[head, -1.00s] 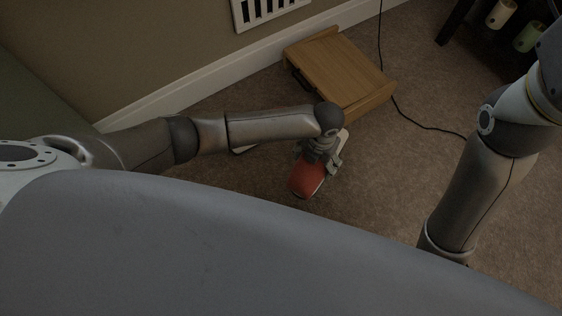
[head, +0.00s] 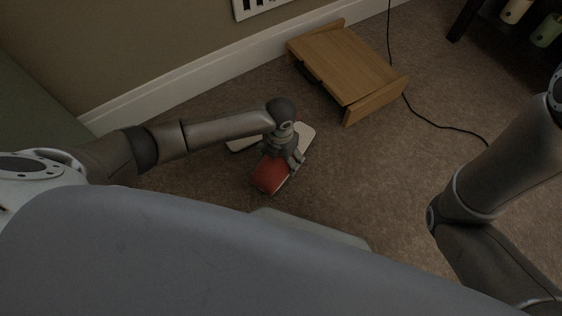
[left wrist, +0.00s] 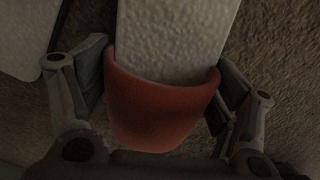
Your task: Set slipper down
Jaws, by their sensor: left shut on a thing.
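The slipper (head: 272,174) has a red toe part and a pale insole. My left gripper (head: 283,158) is shut on it, low over the carpet in the head view. In the left wrist view, the red toe (left wrist: 160,115) sits between the two fingers of the left gripper (left wrist: 163,85), and the pale insole runs away toward the top. I cannot tell whether the sole touches the carpet. My right arm shows at the right of the head view, but its gripper is out of view.
A low wooden stand (head: 345,65) is on the carpet by the wall, up and right of the slipper. A flat pale thing (head: 240,143) lies partly behind my left arm. A dark cable (head: 440,126) runs across the carpet at right. Carpet right of the slipper is clear.

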